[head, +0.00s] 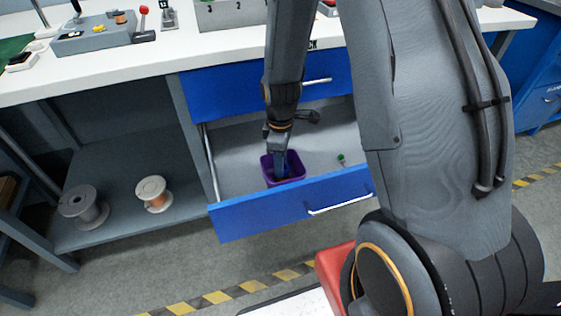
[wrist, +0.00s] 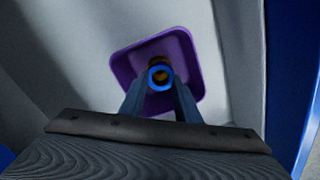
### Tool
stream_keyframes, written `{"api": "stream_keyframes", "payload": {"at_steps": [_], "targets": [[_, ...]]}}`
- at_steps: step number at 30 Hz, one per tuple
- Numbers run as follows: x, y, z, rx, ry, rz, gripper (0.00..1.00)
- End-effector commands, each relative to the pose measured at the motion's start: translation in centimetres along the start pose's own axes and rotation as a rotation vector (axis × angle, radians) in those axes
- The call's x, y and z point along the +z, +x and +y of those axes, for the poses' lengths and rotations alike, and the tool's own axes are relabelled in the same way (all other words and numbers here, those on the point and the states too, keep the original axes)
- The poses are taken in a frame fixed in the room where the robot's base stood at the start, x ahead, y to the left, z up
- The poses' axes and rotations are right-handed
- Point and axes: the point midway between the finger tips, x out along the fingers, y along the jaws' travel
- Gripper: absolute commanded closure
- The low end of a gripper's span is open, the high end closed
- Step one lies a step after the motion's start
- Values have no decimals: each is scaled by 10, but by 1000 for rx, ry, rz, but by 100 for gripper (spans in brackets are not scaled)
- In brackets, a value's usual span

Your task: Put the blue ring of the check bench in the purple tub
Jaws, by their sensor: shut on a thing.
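The blue ring (wrist: 160,65) is between the fingertips of my gripper (wrist: 160,86) in the wrist view. My gripper is shut on it. The ring is over or inside the purple tub (wrist: 188,46); I cannot tell how deep it is. In the head view the purple tub (head: 298,176) stands in the open drawer and my gripper (head: 280,170) reaches down into its mouth. The ring is hidden in the head view. Something orange-brown shows through and just below the ring in the wrist view.
The open blue drawer (head: 240,218) has free floor around the tub and a small green item (head: 341,158) at right. The white bench top (head: 100,70) is above, with a grey tray (head: 92,38) on it. Wire spools (head: 153,193) stand on the lower shelf at left.

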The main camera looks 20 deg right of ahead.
Motion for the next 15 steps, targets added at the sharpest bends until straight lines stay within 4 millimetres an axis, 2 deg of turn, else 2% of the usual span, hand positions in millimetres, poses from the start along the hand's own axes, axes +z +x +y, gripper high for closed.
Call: {"api": "stream_keyframes", "payload": {"at_steps": [7, 8, 9, 11, 15], "targets": [[0, 4, 0, 0, 0, 0, 93], [0, 4, 0, 0, 0, 0, 67], [0, 4, 0, 0, 0, 0, 61], [0, 4, 0, 0, 0, 0, 52], [0, 4, 0, 0, 0, 0, 52]]}}
